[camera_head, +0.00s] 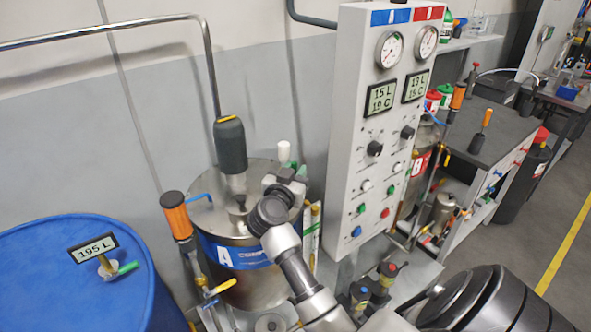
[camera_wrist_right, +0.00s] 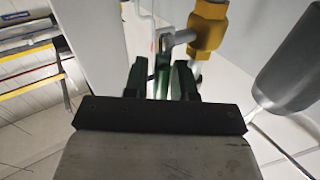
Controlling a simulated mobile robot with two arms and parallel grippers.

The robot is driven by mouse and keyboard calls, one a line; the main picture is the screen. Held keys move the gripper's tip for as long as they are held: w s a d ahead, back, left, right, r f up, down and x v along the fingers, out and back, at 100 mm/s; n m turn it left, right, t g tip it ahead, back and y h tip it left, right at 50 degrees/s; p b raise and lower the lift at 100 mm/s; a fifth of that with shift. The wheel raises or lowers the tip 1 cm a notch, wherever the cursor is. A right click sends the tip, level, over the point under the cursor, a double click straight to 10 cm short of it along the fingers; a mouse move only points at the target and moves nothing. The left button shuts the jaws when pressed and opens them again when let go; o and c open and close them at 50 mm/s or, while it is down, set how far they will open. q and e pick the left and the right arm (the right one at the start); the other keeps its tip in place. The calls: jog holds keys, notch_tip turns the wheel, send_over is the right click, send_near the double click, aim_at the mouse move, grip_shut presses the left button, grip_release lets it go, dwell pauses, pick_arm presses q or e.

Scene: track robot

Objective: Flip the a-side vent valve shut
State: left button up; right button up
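Tank A (camera_head: 232,250) is a steel drum with a blue A band, left of the gauge panel. My right gripper (camera_head: 297,174) is over the right side of its lid. In the right wrist view, the two dark fingers of this gripper (camera_wrist_right: 162,82) are apart, with a narrow green piece (camera_wrist_right: 163,88) in the gap between them. It looks like a valve lever, but I cannot tell if the fingers touch it. A yellow fitting (camera_wrist_right: 207,27) with a grey stub is just beyond. The valve itself is hidden behind my gripper in the head view. My left gripper is out of view.
A white-capped post (camera_head: 283,152) stands behind my gripper. A dark grey cylinder (camera_head: 230,145) hangs over the lid. The gauge panel (camera_head: 350,150) rises close on the right.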

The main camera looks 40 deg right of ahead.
jog(key=shift+d, duration=0.2)
jog(key=shift+w, duration=0.15)
grip_shut()
jog(key=shift+p, duration=0.3)
